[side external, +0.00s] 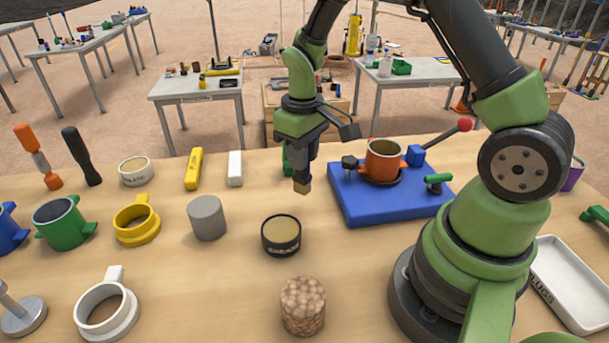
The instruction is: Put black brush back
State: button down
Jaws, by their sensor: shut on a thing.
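My gripper (301,168) hangs above the middle of the table, pointing down. It is shut on a dark thing with a tan, blocky tip, which looks like the black brush (303,186). Most of the brush is hidden by the fingers. The tip is above and behind the round black grease tin (281,235), clear of it. A separate black-handled tool (81,156) is at the back left, beside an orange-and-grey tool (38,157).
A blue base (350,205) with an orange mould (384,160) stands close right of my gripper. A grey cylinder (207,217), yellow bar (193,169), white bar (235,168), brown specimen (303,306) and several collars surround it. A white tray (548,258) lies at right.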

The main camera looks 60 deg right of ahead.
aim_at(302, 174)
jog(key=shift+f, duration=2.2)
jog(key=c, duration=1)
grip_release()
jog(key=shift+f, duration=0.15)
notch_tip(302, 174, up, 12)
jog(key=shift+s+r, duration=0.1)
jog(key=shift+r, duration=0.15)
jog(key=shift+s+a+r+m+t+y, duration=0.5)
jog(key=shift+s+a+r+t, duration=0.75)
jog(key=shift+s+r, duration=1.1)
jog(key=shift+s+a+r+m+t+y, duration=0.15)
jog(key=shift+s+a+r+m+t, duration=1.05)
jog(key=shift+s, duration=1.8)
jog(key=shift+s+a+r+m+t+y, duration=0.35)
jog(key=shift+s+a+r+t, duration=0.9)
jog(key=shift+s+r, duration=1.4)
